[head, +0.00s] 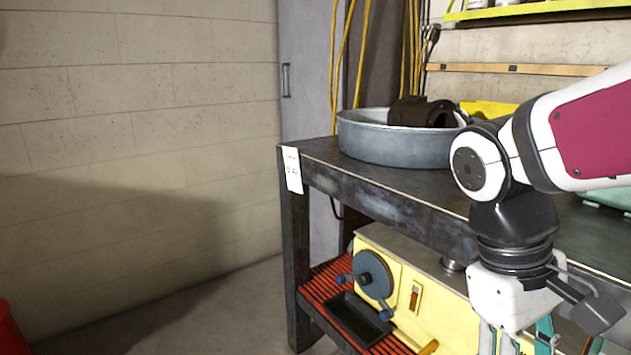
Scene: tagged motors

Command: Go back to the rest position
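My gripper (518,338) hangs pointing down at the lower right in the head view, in front of the workbench's front edge. Its white housing and the upper parts of its fingers show. The fingertips are cut off by the bottom edge, so whether it is open or holds anything cannot be told. My arm comes in from the right above the bench. A dark motor-like part (420,111) sits in a round grey metal pan (385,145) on the bench top, up and left of my gripper.
The dark workbench (395,199) has a paper tag (292,169) at its left corner. A yellow machine (400,285) and a black tray (358,318) are on the red lower shelf. Yellow cables hang behind. Open floor (215,315) lies left; a red object (10,330) is at the edge.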

